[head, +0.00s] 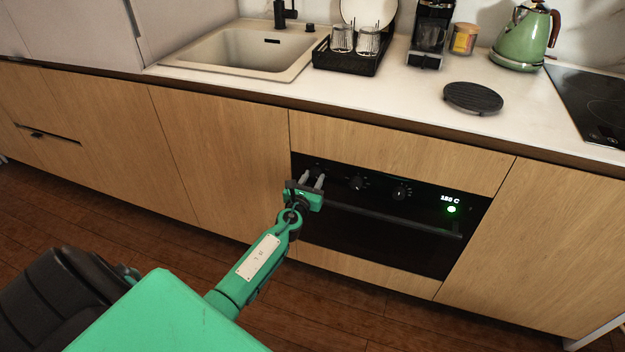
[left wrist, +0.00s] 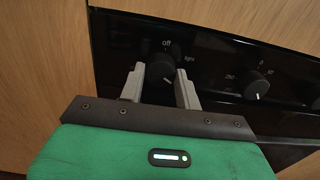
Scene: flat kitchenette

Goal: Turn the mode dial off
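The mode dial (left wrist: 160,66) is a dark round knob at the left end of the black oven panel. In the left wrist view the word "off" stands above it, and its light mark points down and to the right, away from that word. My left gripper (head: 313,181) is at the panel, with one finger on each side of the dial. The fingers are apart; I cannot tell whether they touch it. In the head view the gripper mostly hides this dial. My right gripper is not in view.
Two more dials, a middle one (head: 357,183) and a right one (head: 402,192), sit on the panel. The oven handle (head: 395,218) runs below them. A green light and a lit display (head: 450,199) show at the right. The counter (head: 400,95) overhangs above.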

